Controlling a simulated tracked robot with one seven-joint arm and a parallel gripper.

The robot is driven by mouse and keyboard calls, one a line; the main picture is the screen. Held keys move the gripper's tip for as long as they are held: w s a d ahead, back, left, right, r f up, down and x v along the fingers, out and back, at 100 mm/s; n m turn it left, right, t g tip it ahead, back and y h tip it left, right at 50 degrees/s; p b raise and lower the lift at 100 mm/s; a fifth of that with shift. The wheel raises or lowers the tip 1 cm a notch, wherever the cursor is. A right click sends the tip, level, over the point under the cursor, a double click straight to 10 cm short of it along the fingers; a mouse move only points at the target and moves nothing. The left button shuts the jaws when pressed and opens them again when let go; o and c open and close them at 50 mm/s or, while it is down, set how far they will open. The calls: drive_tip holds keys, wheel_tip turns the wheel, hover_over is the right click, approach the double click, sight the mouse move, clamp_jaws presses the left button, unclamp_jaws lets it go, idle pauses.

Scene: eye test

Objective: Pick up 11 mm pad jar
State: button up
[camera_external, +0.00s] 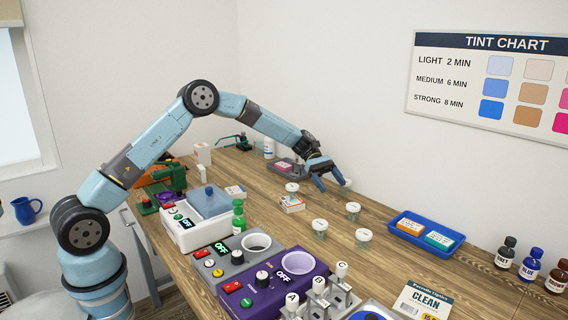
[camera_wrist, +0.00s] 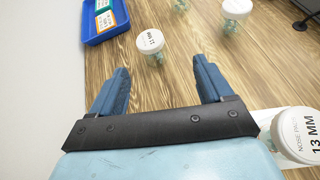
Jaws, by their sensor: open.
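Several small clear jars with white lids stand on the wooden table. In the wrist view one jar (camera_wrist: 150,41) lies just beyond my fingertips; its small rotated lid print looks like 11 MM, but I cannot be sure. It seems to be the jar (camera_external: 353,210) in the external view. A jar marked 13 MM (camera_wrist: 300,135) is at the lower right, beside my gripper's right side. My gripper (camera_wrist: 160,65) is open, with nothing between its fingers. In the external view my gripper (camera_external: 334,186) hangs near the back wall, above the table.
Two more jars stand farther off (camera_external: 320,226) (camera_external: 363,236). One jar (camera_external: 292,188) sits on a small box. A blue tray (camera_external: 392,226) holds two boxes. Dark bottles (camera_external: 530,264) stand at the right. Purple (camera_external: 275,283) and white machines (camera_external: 185,238) fill the front side.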

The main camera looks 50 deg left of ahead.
sight(357, 216)
drive_tip(key=shift+w+d+f+n+h, duration=0.15)
drive_tip(key=shift+w+f+n, duration=0.1)
drive_tip(key=shift+w+f, duration=0.25)
drive_tip(key=shift+w+d+f+n+h, duration=0.15)
drive_tip(key=shift+w+f+n, duration=0.1)
drive_tip(key=shift+f, duration=0.35)
drive_tip(key=x, duration=1.3)
drive_tip(key=shift+d, duration=0.25)
drive_tip(key=shift+c, duration=0.5)
drive_tip(key=c, duration=0.9)
drive_tip(key=shift+c, duration=0.2)
